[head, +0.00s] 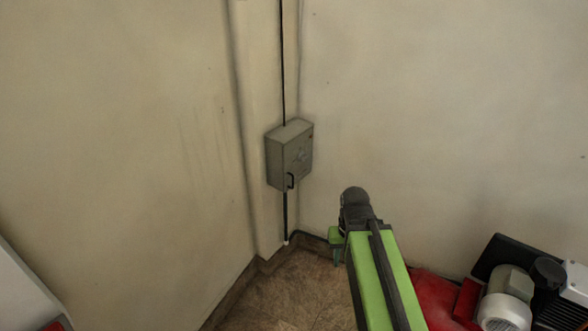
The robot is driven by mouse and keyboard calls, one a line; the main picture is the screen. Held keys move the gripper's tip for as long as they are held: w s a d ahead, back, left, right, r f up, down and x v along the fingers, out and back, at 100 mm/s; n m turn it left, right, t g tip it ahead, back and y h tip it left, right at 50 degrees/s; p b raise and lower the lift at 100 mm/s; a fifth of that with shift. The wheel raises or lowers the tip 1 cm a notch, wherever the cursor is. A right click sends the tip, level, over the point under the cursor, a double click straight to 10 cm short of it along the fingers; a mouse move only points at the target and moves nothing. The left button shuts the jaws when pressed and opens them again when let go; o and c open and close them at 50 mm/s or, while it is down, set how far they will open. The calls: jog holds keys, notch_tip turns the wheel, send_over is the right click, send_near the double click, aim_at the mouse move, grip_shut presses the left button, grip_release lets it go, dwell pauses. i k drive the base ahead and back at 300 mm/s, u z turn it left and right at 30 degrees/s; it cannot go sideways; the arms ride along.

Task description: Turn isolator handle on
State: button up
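A grey metal isolator box (283,157) is fixed on the wall near the room's corner, with a dark cable running up and another down from it. A small dark handle (291,181) shows at the low part of the box; I cannot tell its on or off position. My green and black arm reaches in from the lower right. My gripper (338,254) seems to be the small green part at the arm's far end, below and right of the box and apart from it. Its fingers are too small and partly hidden to read.
A machine with a grey motor (505,300) and a red base (443,300) stands on the floor at the lower right. A white object with a red patch shows at the lower left edge. Brown floor (290,290) is clear between them, up to the corner.

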aim_at(303, 157)
jog(key=u, duration=0.15)
jog(key=i, duration=0.5)
jog(key=z, duration=0.85)
jog(key=k, duration=0.1)
jog(key=u, duration=2.8)
jog(key=k, duration=0.6)
jog(key=z, duration=1)
jog(key=i, duration=1)
jog(key=u, duration=0.15)
